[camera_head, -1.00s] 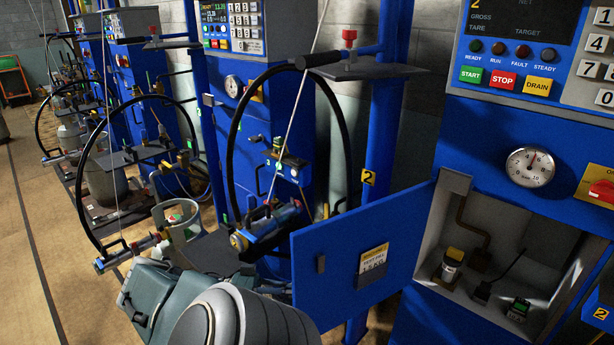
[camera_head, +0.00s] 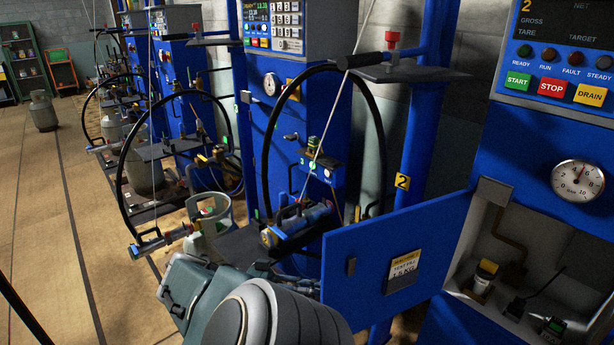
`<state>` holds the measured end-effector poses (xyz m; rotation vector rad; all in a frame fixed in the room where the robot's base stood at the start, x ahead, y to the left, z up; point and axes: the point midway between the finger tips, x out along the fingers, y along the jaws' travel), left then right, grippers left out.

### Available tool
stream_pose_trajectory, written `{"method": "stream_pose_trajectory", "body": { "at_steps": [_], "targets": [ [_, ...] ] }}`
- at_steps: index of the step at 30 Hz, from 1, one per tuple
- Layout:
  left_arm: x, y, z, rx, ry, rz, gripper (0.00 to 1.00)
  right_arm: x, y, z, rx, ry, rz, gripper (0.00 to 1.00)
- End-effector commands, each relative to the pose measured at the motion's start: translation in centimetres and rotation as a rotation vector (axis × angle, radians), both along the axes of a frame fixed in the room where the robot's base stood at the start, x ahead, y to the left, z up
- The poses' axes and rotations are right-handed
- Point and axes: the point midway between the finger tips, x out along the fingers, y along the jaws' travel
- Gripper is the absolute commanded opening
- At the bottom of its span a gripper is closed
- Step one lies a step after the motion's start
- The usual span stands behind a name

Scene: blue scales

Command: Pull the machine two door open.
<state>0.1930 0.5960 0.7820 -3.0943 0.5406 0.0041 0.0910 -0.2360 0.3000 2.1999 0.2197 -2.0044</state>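The cabinet opening (camera_head: 488,240) at the right shows a grey interior with a brown pipe (camera_head: 512,270), a yellow-topped part (camera_head: 484,275) and a small dark device with green (camera_head: 552,328). The lower part of the opening is cut by the frame edge.
Machine two's control panel (camera_head: 555,85) and round gauge (camera_head: 578,181) are above the opening. A blue post (camera_head: 418,140) marked 2 stands behind the door. More blue filling machines with black hoops line the wall leftward. The floor (camera_head: 40,200) at the left is largely clear.

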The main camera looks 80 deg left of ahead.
Motion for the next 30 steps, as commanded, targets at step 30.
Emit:
{"method": "stream_pose_trajectory", "body": {
  "at_steps": [30],
  "targets": [
    [-3.6,1.2,0.0,0.000,0.002,0.000,0.33,-0.1,0.1,0.0,0.001,0.001,0.000,0.40]
  ]
}}
